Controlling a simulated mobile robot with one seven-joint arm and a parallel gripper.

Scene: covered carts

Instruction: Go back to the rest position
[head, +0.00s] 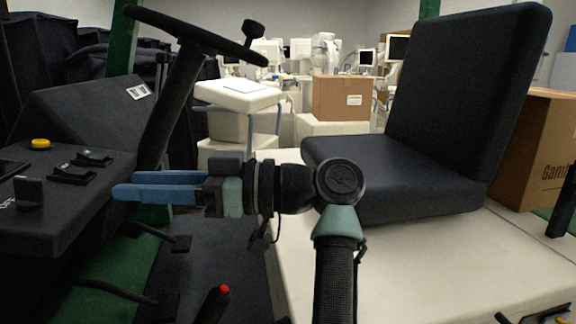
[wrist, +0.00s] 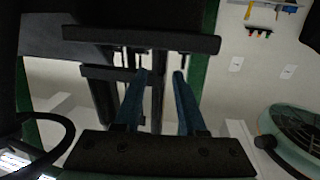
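My gripper (head: 122,184) reaches to the left in the head view, in front of the cart's steering wheel and dashboard, with its blue fingers pointing left. In the wrist view, my gripper (wrist: 160,74) shows two blue fingers standing apart with a gap between them. Nothing is held between them. The fingers appear clear of the surfaces around them, though the distance to the dashboard is hard to tell.
The black steering wheel (head: 193,38) and dashboard (head: 82,122) are at left. A black seat (head: 395,180) stands on the pale cart body (head: 292,262) at right. Cardboard boxes (head: 343,98) (head: 540,152) and white equipment stand behind. A dark floor mat (head: 215,255) lies below.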

